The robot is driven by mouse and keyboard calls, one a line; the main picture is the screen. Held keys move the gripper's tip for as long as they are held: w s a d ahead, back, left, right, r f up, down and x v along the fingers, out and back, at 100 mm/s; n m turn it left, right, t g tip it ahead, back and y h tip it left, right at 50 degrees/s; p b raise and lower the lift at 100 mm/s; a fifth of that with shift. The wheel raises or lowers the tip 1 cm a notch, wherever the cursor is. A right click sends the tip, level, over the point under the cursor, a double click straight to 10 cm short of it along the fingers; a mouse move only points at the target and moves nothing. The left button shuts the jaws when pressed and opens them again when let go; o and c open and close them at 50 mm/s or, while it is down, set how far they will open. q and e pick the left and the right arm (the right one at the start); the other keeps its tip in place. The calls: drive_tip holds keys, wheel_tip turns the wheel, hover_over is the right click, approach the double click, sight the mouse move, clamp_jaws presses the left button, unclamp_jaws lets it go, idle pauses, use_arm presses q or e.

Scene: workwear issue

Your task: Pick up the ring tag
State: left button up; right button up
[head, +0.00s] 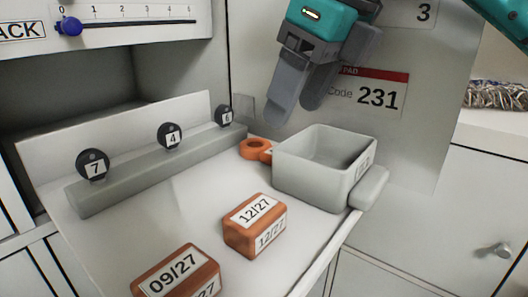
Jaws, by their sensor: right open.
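The ring tag (255,148) is orange with a round hole. It lies flat on the white surface, against the left rear side of the grey bin, and its right end is partly hidden by the bin. My right gripper (294,114) comes in from the top, teal with grey fingers. It is open and empty, above and a little right of the ring tag, apart from it. My left gripper is not in view.
The open grey bin (325,188) stands right of the ring tag. Two orange-brown labelled blocks (255,226) (176,274) lie in front. A grey rail (150,172) with black numbered knobs runs along the left. A panel with a "231" label (376,95) stands behind.

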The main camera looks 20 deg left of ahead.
sight(263, 151)
drive_tip(key=x, duration=0.6)
drive_tip(key=shift+a+f, duration=0.2)
drive_tip(key=shift+f, duration=0.15)
drive_tip(key=c, duration=1.1)
drive_tip(key=shift+r, duration=0.15)
